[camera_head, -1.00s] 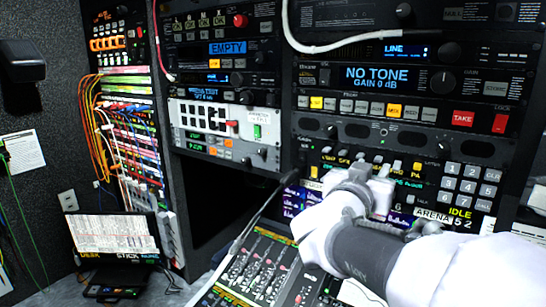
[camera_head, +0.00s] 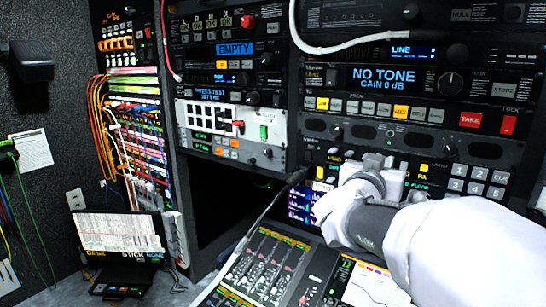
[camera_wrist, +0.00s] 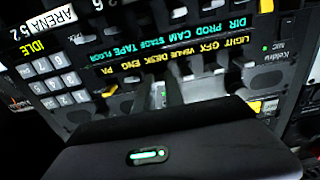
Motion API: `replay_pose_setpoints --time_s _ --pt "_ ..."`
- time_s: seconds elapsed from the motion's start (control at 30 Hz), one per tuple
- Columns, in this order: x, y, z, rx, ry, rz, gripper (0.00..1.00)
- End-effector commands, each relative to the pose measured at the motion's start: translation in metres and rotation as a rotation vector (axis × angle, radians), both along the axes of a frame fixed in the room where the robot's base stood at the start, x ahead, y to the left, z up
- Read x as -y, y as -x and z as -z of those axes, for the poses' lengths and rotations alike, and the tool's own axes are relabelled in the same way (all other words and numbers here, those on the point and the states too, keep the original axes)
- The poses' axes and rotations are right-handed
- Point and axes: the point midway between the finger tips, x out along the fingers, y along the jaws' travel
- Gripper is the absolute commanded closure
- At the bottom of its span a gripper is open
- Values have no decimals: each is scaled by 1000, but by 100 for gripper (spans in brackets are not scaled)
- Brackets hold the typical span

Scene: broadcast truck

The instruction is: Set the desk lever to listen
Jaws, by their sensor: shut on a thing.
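Other levers and yellow caps sit close on both sides of my gripper. A number keypad (camera_wrist: 55,82) is at the left of the wrist view. A mixing desk (camera_head: 262,268) lies below the rack, with a dark cable (camera_head: 262,212) rising beside my arm.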

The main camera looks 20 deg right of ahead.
Motion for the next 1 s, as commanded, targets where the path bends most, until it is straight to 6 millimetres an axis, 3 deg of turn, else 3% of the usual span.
replay_pose_setpoints --time_s 0.27,0.6,1.0 --pt "0 -1 -18 -71 -76 0 100" --pt "2 -2 -27 -206 -228 1 100" --pt "3 -3 -21 -287 -324 0 100"
